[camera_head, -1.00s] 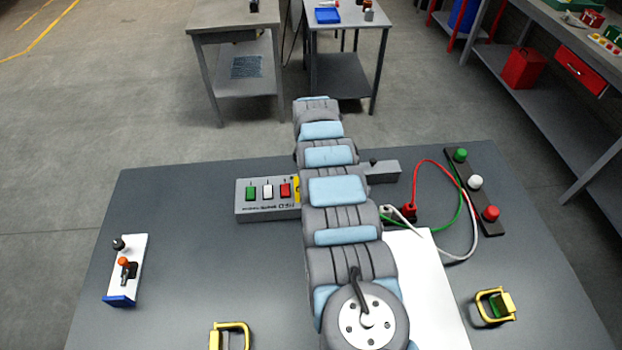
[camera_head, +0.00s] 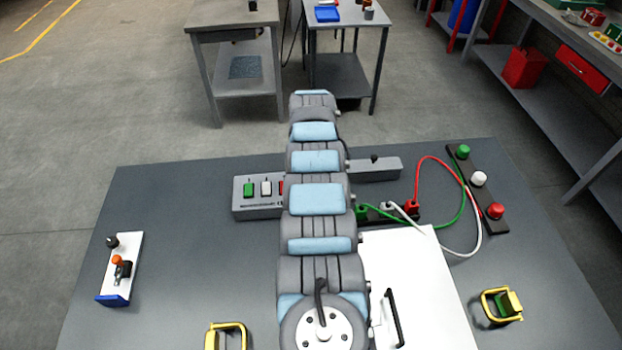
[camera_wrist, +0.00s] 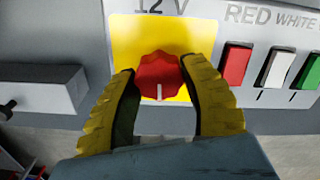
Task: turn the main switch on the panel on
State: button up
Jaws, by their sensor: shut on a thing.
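The main switch is a red scalloped knob (camera_wrist: 160,78) on a yellow plate (camera_wrist: 190,35) marked "12 V", seen in the wrist view. A white mark on the knob points down in that view. The yellow fingers of my gripper (camera_wrist: 160,90) stand on both sides of the knob and are shut on it. The grey panel box (camera_head: 258,208) shows left of my arm in the head view. There my arm hides the knob, the yellow plate and my gripper.
Red, white and green rocker switches (camera_wrist: 276,68) sit right of the knob in the wrist view. A grey block (camera_wrist: 40,88) is at its left. In the head view, cables run to a lamp bar (camera_head: 480,180), and a white board (camera_head: 420,270) lies beside my arm.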

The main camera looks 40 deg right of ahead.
jog(key=shift+f+m, duration=0.1)
jog(key=shift+m, duration=0.3)
jog(key=o, duration=1.2)
notch_tip(320, 180, up, 12)
dwell(0.5)
